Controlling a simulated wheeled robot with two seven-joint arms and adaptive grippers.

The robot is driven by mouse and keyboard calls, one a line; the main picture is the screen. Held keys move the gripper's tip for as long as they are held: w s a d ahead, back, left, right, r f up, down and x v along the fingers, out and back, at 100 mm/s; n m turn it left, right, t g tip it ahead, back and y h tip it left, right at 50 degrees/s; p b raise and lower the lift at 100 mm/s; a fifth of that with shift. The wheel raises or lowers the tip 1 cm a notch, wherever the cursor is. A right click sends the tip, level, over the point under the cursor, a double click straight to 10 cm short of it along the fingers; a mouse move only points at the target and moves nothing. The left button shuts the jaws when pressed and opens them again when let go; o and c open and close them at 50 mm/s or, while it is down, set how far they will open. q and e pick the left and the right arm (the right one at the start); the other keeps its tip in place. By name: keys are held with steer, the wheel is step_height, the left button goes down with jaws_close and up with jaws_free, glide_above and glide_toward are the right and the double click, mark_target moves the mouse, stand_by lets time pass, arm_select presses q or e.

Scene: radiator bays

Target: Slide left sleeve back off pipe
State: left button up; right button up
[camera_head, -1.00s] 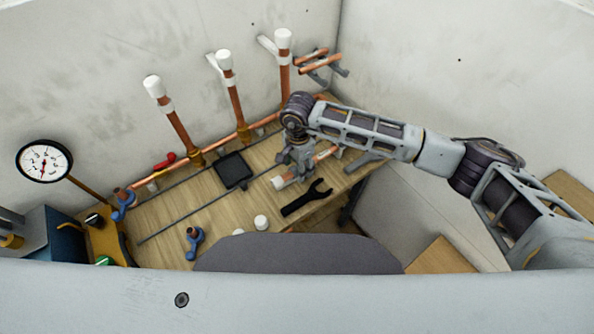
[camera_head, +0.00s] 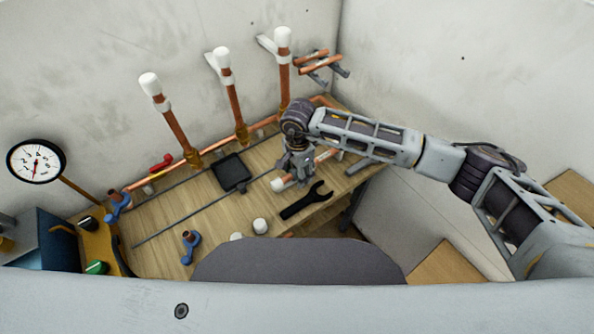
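The left upright copper pipe (camera_head: 175,128) stands against the back wall with a white sleeve (camera_head: 149,83) on its top end. The middle pipe (camera_head: 236,108) and right pipe (camera_head: 284,82) have similar white tops. My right gripper (camera_head: 296,176) is low over the bench, at a short copper pipe (camera_head: 324,155) with a white end piece (camera_head: 278,184). It is far right of the left pipe. The fingers are small and partly hidden, so I cannot tell whether they grip anything. My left gripper is out of view.
The wooden bench (camera_head: 215,215) holds a black tray (camera_head: 231,172), a black wrench (camera_head: 305,200), blue fittings (camera_head: 190,245) and white caps (camera_head: 260,226). A gauge (camera_head: 36,161) stands at the left. Copper pipes (camera_head: 322,62) rest on wall brackets at the back right.

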steer(key=c, duration=0.7)
steer(key=shift+s+a, duration=0.1)
steer(key=shift+a, duration=0.1)
steer(key=shift+s+a+b, duration=0.3)
steer(key=shift+s+a, duration=0.3)
steer(key=shift+a, duration=0.25)
steer(key=o, duration=0.9)
steer(key=shift+r+p, duration=1.05)
steer(key=shift+r, duration=2.45)
